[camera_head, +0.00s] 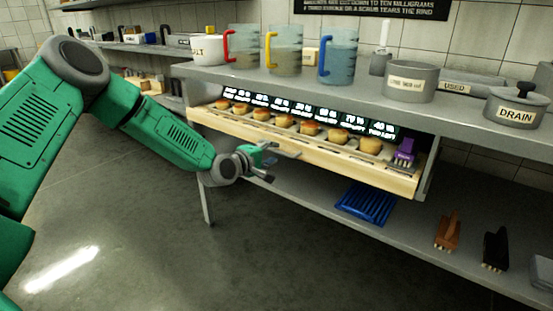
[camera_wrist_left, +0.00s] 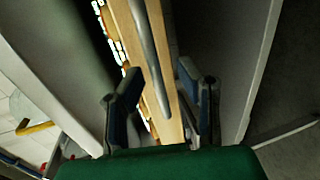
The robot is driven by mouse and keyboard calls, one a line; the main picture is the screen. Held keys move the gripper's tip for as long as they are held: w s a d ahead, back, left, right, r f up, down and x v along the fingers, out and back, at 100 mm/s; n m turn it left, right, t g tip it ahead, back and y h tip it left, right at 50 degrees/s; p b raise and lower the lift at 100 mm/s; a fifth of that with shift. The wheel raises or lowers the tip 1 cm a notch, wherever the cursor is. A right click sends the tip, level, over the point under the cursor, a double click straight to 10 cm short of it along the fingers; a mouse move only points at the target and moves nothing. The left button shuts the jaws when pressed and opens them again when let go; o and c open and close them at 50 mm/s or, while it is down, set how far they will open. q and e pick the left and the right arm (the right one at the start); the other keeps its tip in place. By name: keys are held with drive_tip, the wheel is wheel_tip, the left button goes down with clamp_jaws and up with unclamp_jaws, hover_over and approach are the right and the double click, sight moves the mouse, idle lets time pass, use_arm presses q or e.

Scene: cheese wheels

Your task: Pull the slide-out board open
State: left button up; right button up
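The slide-out board (camera_head: 335,163) is a pale wooden tray under the upper shelf, with small cheese wheels (camera_head: 310,128) in a row on it. Its wooden front also shows in the left wrist view (camera_wrist_left: 176,125). A grey metal bar handle (camera_wrist_left: 150,55) runs along that front. My left gripper (camera_head: 283,165) is at the board's front edge, left of its middle. In the left wrist view its fingers (camera_wrist_left: 160,70) are apart, on either side of the handle and board front. I cannot tell whether they touch. My right gripper is not in view.
A purple brush (camera_head: 404,151) stands at the board's right end. Jugs, including a blue one (camera_head: 338,62), and grey pots (camera_head: 410,82) stand on the upper shelf. A blue rack (camera_head: 366,205) and brushes (camera_head: 447,232) are on the lower shelf. The floor in front is clear.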

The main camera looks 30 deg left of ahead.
use_arm(q)
drive_tip(key=shift+w+d+f, duration=0.1)
drive_tip(key=shift+w+d, duration=0.05)
drive_tip(key=shift+w, duration=0.3)
drive_tip(key=shift+w+d+f, duration=0.1)
drive_tip(key=shift+w+d, duration=0.05)
drive_tip(key=shift+w, duration=0.25)
drive_tip(key=shift+w+d+r, duration=0.15)
drive_tip(key=shift+w+d, duration=0.05)
drive_tip(key=shift+d, duration=0.05)
drive_tip(key=shift+a, duration=0.25)
clamp_jaws()
drive_tip(key=shift+s, duration=0.15)
